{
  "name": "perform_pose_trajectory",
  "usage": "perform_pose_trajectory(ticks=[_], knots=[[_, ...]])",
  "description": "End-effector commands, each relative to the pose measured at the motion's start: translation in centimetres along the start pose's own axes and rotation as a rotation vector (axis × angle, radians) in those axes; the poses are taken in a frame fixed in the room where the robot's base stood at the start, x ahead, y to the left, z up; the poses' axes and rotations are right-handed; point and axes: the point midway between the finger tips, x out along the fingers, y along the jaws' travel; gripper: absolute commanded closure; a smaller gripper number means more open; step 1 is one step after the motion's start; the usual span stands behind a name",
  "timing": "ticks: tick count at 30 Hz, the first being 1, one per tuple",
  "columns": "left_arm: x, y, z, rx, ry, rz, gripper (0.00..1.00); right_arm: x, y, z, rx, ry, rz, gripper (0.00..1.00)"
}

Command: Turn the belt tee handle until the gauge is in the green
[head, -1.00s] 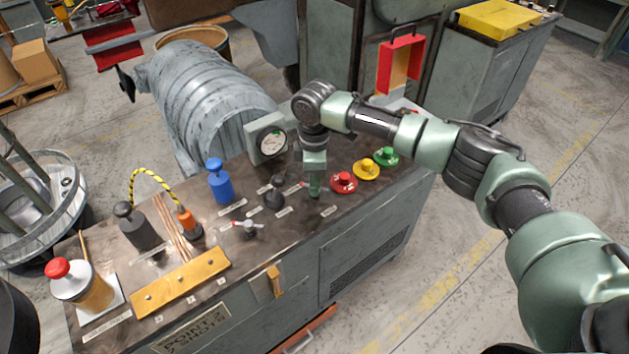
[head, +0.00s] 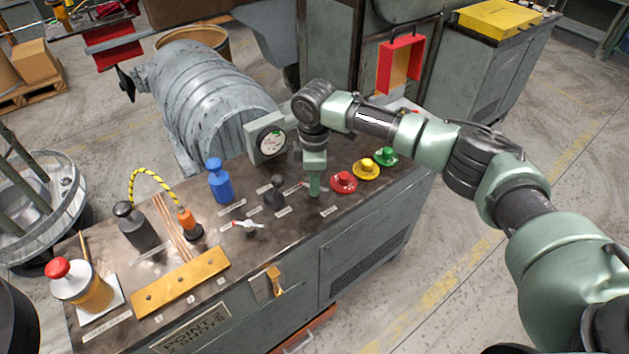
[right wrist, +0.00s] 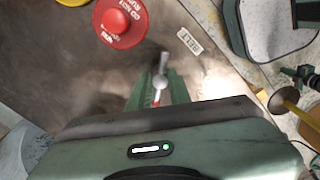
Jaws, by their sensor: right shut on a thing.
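The belt tee handle (right wrist: 160,80) shows in the right wrist view as a small metal bar with a red tip, between the green fingers beside a printed label. My right gripper (right wrist: 157,92) is shut on it. In the head view the right gripper (head: 315,188) points down at the bench top and hides most of the handle. The gauge (head: 271,142) is a round white dial in a grey box behind the gripper, with a green patch near its top. Its needle is too small to read surely. My left gripper is not in view.
Red (head: 344,182), yellow (head: 366,169) and green (head: 386,156) buttons stand right of the gripper. A black knob (head: 275,192) and a blue bottle-shaped thing (head: 219,181) stand to its left. A brass plate (head: 180,284) lies on the bench's left part.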

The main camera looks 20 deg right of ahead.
Motion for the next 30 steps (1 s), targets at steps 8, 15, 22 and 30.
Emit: perform_pose_trajectory(ticks=[8, 15, 22, 30], knots=[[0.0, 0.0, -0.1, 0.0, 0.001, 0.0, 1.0, -0.1, 0.1, -0.1, 0.0, 0.002, 0.002, 0.39], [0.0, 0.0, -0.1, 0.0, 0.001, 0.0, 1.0, -0.1, 0.0, 0.0, 0.0, 0.001, 0.001, 0.39], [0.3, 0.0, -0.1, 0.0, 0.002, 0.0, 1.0, -2.7, 0.1, -0.1, -0.001, 0.004, 0.005, 0.39], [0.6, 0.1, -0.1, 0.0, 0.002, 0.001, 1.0, -6.9, 0.1, -0.1, 0.0, 0.003, 0.003, 0.39]])
